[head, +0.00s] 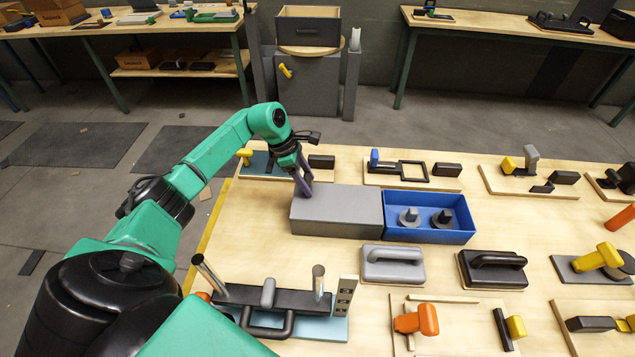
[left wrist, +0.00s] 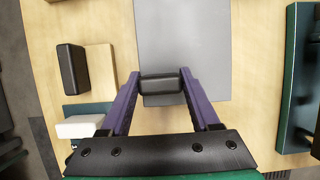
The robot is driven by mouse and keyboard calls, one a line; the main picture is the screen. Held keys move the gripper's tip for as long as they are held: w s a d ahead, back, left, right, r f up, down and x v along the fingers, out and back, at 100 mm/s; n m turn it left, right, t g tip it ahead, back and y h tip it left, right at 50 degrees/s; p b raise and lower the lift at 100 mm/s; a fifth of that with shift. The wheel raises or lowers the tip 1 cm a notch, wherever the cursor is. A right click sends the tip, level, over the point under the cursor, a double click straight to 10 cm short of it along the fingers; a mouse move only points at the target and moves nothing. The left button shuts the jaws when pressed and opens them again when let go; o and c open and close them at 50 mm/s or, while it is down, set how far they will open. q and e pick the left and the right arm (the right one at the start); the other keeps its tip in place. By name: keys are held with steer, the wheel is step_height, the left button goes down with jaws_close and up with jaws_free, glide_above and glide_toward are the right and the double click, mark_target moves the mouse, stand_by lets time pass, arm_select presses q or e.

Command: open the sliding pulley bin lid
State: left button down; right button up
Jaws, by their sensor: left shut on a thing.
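The blue pulley bin (head: 429,237) stands on the wooden table, with two grey-and-black pulleys (head: 410,216) visible in its open part. The flat grey lid (head: 338,205) lies to the left of this open part. I cannot tell whether any of the bin runs on beneath it. My left gripper (head: 304,188) is at the lid's left end. In the left wrist view its purple fingers (left wrist: 160,84) are shut on the black handle (left wrist: 161,90) at the edge of the lid (left wrist: 182,40). The handle is mostly hidden in the head view. My right gripper is not in view.
A grey handled block (head: 393,264) and a black one (head: 492,269) lie in front of the bin. A rack with upright metal posts (head: 318,283) stands front left. Boards with fixtures (head: 411,171) line the back. Bare wood shows left of the lid.

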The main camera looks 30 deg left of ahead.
arm_select(q)
steer(key=shift+w+d+r, duration=0.1)
steer(key=shift+w+d, duration=0.05)
steer(key=shift+d, duration=0.1)
steer(key=shift+c, duration=0.6)
jaws_free()
steer(key=shift+d, duration=0.1)
steer(key=shift+a+r, duration=0.25)
steer(key=shift+r, duration=0.1)
steer(key=b+v, duration=0.2)
steer(key=v, duration=1.2)
steer(key=shift+b, duration=0.35)
steer(key=shift+f, duration=0.1)
